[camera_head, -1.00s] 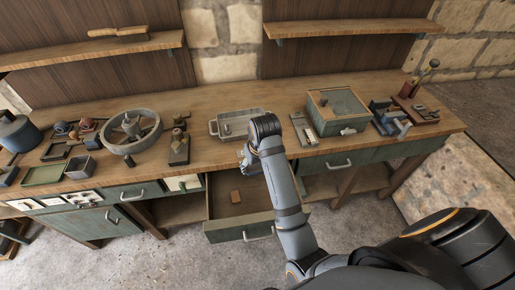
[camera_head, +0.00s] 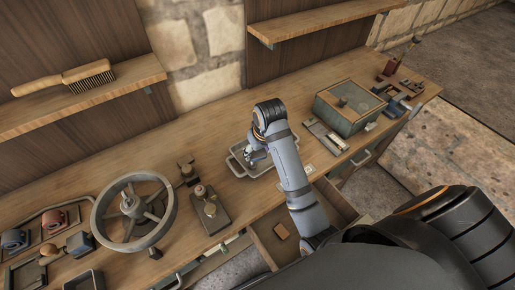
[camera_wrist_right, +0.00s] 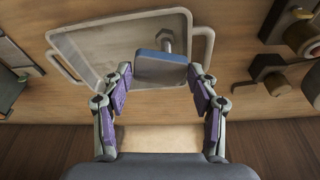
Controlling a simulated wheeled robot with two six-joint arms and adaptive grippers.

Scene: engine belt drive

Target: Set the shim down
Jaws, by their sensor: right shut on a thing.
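My right gripper (camera_head: 253,156) is over the grey two-handled tray (camera_head: 233,163) on the workbench. In the right wrist view, the gripper (camera_wrist_right: 160,80) has its purple-padded fingers shut on a small flat blue-grey block (camera_wrist_right: 160,67), which looks like the shim. The block is over the tray (camera_wrist_right: 100,40), near its edge; I cannot tell whether it touches the tray. A grey bolt-like part (camera_wrist_right: 166,40) shows just beyond the block in the tray. In the head view the arm hides part of the tray, and the held block is hard to make out. My left gripper is not in view.
A spoked wheel (camera_head: 134,211) and small parts on blocks (camera_head: 209,209) stand left of the tray. A green box with a glass lid (camera_head: 350,105) stands to the right.

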